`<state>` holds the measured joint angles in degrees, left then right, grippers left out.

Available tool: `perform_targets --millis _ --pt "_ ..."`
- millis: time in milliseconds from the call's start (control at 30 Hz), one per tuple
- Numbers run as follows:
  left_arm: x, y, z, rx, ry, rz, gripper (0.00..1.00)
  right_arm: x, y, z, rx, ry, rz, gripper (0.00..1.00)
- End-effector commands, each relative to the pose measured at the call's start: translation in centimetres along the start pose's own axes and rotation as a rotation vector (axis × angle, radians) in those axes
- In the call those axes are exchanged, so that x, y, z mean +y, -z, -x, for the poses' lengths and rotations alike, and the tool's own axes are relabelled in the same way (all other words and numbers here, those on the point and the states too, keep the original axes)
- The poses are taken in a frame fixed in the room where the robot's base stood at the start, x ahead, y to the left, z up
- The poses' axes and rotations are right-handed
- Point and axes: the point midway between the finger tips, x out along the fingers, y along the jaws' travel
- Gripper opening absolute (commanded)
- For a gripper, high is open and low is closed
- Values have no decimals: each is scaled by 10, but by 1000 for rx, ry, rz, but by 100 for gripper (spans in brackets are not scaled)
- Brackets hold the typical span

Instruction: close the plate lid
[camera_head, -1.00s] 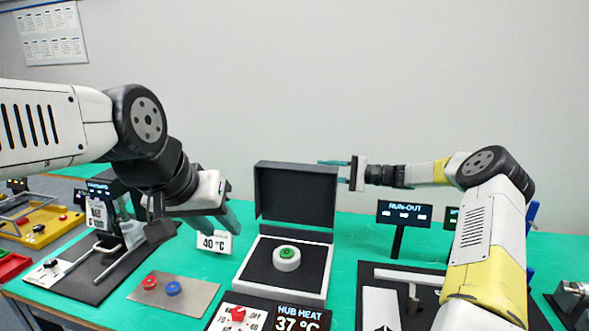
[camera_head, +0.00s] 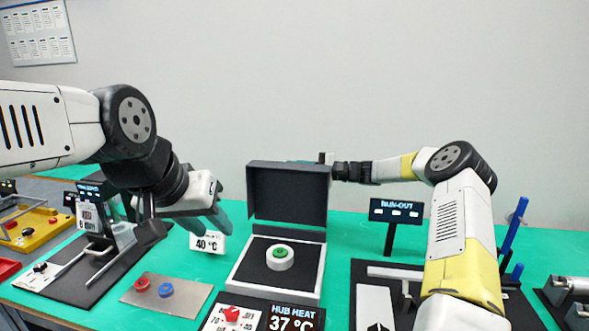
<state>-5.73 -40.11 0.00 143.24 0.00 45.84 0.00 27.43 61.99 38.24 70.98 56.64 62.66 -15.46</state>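The plate lid (camera_head: 287,194) is a dark panel standing upright, open, at the back of the plate box (camera_head: 240,276).
A "40 °C" sign (camera_head: 208,241) stands left of the box. The "HUB HEAT 37 °C" display (camera_head: 292,318) is in front. A steel plate with red and blue buttons (camera_head: 190,298) lies front left. A "RUN-OUT" display (camera_head: 396,211) stands right. Green table is clear between box and sign.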

Motion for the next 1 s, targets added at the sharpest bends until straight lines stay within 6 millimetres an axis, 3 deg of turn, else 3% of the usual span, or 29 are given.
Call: perform_targets --millis 67,1000 --pt "0 0 0 0 0 0 36 0 0 0 0 0 0 0" --pt "0 0 0 0 0 0 36 -2 0 0 -1 2 1 0"
